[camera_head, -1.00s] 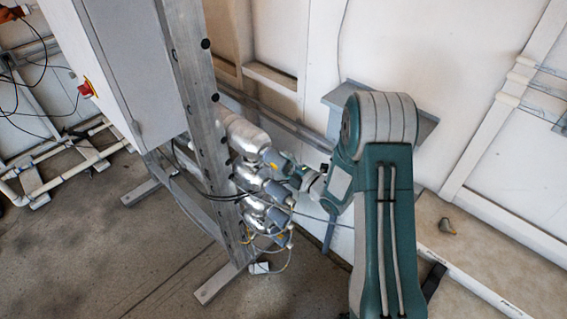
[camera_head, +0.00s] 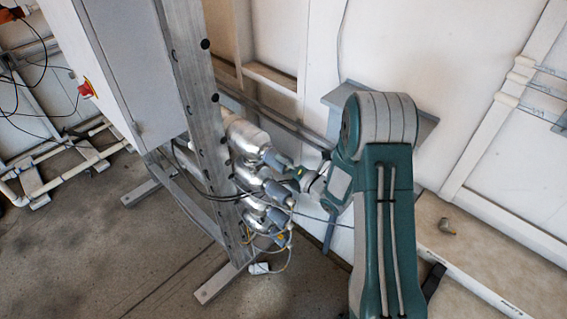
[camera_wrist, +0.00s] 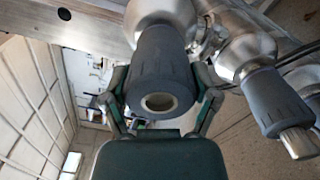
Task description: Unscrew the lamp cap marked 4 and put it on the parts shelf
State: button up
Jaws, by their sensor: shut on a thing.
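A dark grey lamp cap (camera_wrist: 160,70) fills the middle of the wrist view, its round open end facing the camera. My gripper (camera_wrist: 163,93) has a finger on each side of this cap and is shut on it. The cap's far end meets a shiny steel housing (camera_wrist: 160,12); I cannot tell whether it is loose. In the head view, my gripper (camera_head: 298,178) is at the upper grey caps of the steel lamp stack (camera_head: 242,140). No number is legible. A grey wall shelf (camera_head: 425,128), possibly the parts shelf, is partly hidden behind my arm.
A neighbouring grey cap (camera_wrist: 272,98) with a metal end is close on the right in the wrist view. A metal frame post (camera_head: 195,110) and hanging cables (camera_head: 275,262) are beside the stack. A small fitting (camera_head: 446,226) lies on the ledge at right.

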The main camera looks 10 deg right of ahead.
jog(key=n, duration=0.3)
jog(key=shift+s+a+f, duration=0.15)
jog(key=shift+f, duration=0.1)
jog(key=n, duration=0.4)
jog(key=shift+n, duration=0.7)
jog(key=n, duration=0.5)
jog(key=shift+s+d, duration=0.3)
jog(key=shift+s, duration=0.05)
jog(key=shift+s+d, duration=0.25)
